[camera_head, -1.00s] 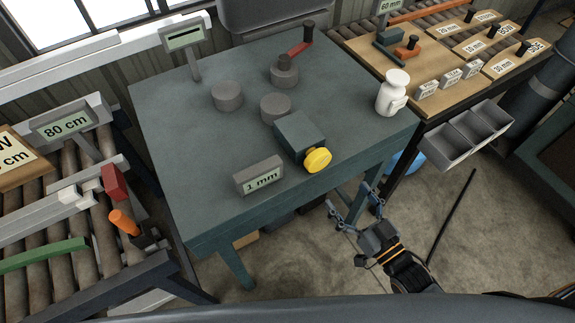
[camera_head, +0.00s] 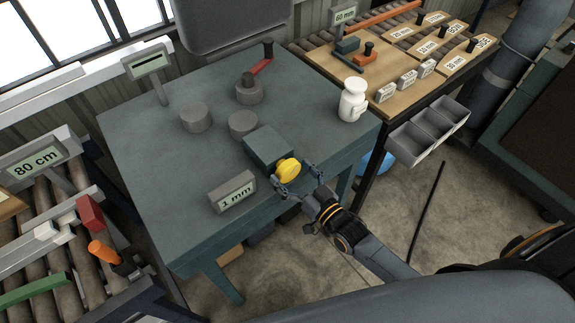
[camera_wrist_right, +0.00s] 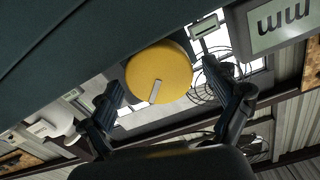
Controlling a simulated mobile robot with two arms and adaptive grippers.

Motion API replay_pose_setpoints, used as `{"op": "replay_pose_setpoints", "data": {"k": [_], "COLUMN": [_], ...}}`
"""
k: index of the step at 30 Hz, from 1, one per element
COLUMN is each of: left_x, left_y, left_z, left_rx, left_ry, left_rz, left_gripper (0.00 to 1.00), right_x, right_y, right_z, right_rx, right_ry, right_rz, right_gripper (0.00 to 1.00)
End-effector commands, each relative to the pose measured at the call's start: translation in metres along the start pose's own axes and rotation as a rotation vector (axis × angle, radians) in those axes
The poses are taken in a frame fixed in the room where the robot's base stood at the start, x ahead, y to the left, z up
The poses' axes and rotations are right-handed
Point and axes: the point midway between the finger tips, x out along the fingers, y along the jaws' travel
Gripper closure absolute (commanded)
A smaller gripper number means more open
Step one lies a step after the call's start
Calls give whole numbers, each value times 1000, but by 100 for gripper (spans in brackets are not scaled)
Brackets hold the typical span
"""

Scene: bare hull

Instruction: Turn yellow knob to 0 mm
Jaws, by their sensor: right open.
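The yellow knob (camera_head: 287,169) sticks out from the front of a dark grey-green box (camera_head: 266,146) at the table's near edge. A small display (camera_head: 232,191) left of it reads "1 mm". My right gripper (camera_head: 294,182) is open at the knob, with its fingers on either side. In the right wrist view the knob (camera_wrist_right: 159,71) shows a pale mark on its face and lies between and beyond the two open fingertips (camera_wrist_right: 162,80). I cannot tell whether a finger touches it. My left gripper is not in view.
The table (camera_head: 150,190) also bears several grey cylinders, one with a red crank (camera_head: 262,66), and a white bottle (camera_head: 352,100). Grey bins (camera_head: 428,130) hang at the right. A roller conveyor (camera_head: 40,240) stands at the left.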

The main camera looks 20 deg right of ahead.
Motion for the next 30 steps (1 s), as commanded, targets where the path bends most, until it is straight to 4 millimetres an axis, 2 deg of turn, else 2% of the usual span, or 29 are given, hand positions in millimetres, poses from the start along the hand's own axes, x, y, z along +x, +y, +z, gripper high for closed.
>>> {"op": "replay_pose_setpoints", "data": {"k": [3,6,14,17,21,23,30], "left_x": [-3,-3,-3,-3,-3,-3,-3], "left_y": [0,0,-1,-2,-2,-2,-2], "left_z": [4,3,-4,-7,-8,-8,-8], "left_rx": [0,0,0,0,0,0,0], "left_ry": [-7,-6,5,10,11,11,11], "left_rz": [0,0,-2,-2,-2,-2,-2], "left_gripper": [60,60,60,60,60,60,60], "right_x": [12,16,17,17,17,17,17], "right_y": [-1,-1,0,0,0,0,-1], "right_z": [-1,0,0,0,0,0,0], "right_rx": [1,1,1,1,1,1,-15], "right_ry": [1,-1,0,0,0,0,0], "right_rz": [-1,-1,-1,-1,-1,-1,-1], "right_gripper": [11,11,11,27,56,66,66]}}
